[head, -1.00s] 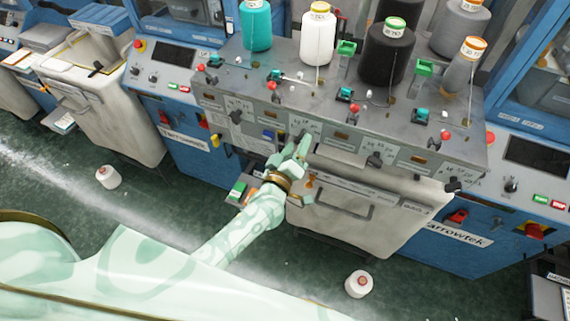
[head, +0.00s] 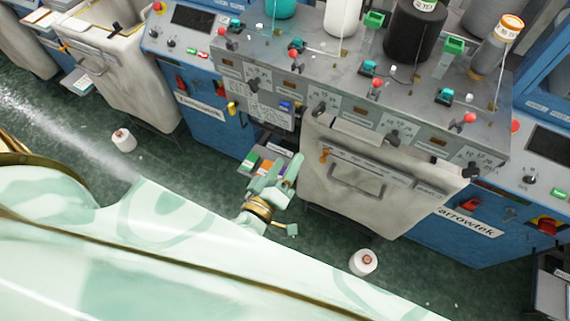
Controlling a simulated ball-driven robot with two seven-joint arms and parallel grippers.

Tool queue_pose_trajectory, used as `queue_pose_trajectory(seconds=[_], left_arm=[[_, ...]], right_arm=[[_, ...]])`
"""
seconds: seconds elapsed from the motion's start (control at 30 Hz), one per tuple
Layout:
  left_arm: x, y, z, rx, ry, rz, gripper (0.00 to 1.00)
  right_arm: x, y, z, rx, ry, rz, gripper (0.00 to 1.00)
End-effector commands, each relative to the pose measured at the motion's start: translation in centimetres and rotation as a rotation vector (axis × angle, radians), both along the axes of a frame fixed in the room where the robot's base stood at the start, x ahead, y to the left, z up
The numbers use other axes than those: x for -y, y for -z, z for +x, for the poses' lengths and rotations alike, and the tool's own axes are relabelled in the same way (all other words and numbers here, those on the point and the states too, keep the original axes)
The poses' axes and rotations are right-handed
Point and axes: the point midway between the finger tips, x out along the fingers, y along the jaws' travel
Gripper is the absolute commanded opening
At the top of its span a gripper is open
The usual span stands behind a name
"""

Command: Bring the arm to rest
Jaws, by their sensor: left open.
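My left gripper (head: 279,174) is pale green with a brass-coloured ring at the wrist. It is open, with nothing between its fingers. It hangs low in front of the knitting machine, left of the machine's pale front bin (head: 357,205). My pale green body and arm cover the lower left of the view and hide most of the arm behind the wrist. My right gripper is not in view.
A grey machine panel (head: 285,85) carries several yarn cones, such as a black one (head: 413,35). White cones lie on the green floor, one at the left (head: 124,140) and one at the right (head: 363,262). A small tray with coloured pieces (head: 252,162) is beside the gripper.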

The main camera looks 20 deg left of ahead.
Motion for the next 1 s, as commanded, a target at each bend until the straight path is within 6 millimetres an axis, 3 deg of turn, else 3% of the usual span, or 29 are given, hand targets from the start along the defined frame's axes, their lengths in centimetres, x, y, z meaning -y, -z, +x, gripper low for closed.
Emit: queue_pose_trajectory(seconds=[0.37, 0.47, 0.57, 0.7, 0.77, 0.9, 1.0], left_arm=[[0.2, 0.2, 0.0, -0.007, 0.010, 0.004, 0.58], [1.3, 2.5, -0.6, -0.070, 0.079, 0.089, 0.58], [2.1, 8.5, -2.6, -0.206, 0.175, 0.237, 0.58], [1.7, 20.7, -7.6, -0.452, 0.335, 0.467, 0.58], [0.9, 25.7, -10.2, -0.558, 0.402, 0.556, 0.58], [-1.7, 36.4, -17.4, -0.805, 0.562, 0.738, 0.58], [-4.2, 43.1, -23.2, -0.982, 0.678, 0.848, 0.58]], right_arm=[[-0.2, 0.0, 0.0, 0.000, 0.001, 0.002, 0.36], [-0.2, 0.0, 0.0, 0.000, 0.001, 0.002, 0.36], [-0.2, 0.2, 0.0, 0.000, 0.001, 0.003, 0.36], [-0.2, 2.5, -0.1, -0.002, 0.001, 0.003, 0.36], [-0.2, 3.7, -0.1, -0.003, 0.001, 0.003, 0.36], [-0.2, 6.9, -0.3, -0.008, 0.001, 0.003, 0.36], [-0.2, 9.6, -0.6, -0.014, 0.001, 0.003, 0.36]])
